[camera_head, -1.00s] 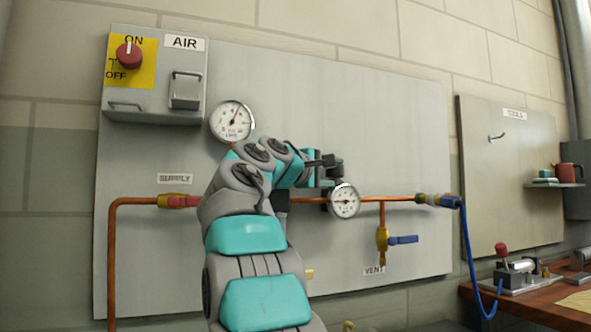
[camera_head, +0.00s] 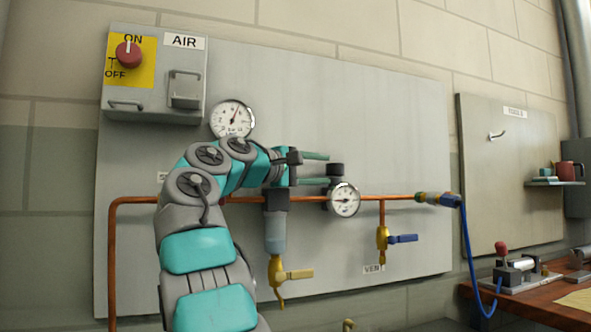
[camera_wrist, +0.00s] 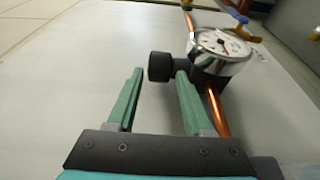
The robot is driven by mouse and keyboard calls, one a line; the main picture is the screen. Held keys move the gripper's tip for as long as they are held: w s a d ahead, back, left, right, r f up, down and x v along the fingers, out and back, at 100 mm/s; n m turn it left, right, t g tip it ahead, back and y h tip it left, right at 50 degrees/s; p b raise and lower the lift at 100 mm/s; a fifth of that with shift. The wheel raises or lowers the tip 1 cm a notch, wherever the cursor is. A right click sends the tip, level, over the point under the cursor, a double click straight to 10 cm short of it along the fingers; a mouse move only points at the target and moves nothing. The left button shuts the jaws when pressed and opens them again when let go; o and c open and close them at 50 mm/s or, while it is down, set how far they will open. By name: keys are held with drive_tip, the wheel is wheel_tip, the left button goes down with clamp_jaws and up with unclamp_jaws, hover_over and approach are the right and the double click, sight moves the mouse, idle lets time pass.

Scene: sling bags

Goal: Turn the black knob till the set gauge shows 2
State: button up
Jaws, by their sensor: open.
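The black knob (camera_head: 335,170) sits on top of the regulator fitting, just above the set gauge (camera_head: 344,200), a round white dial on the copper pipe. The set gauge's needle points left in the head view; its numbers are too small to read. My gripper (camera_head: 322,169) is open, left of the knob, with its green fingers pointing right toward it. In the wrist view the knob (camera_wrist: 160,67) shows just beyond and between the two fingertips (camera_wrist: 160,80), apparently not gripped. The set gauge (camera_wrist: 220,50) is close by the right finger.
A line gauge (camera_head: 232,119) is above my arm. A filter bowl with a yellow valve (camera_head: 277,270) hangs below my gripper. A vent valve with blue handle (camera_head: 402,239) is right of the set gauge. The red switch (camera_head: 128,55) points to ON. The panel above the knob is clear.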

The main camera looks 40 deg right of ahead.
drive_tip(key=a, duration=0.7)
drive_tip(key=shift+s, duration=0.1)
idle(0.5)
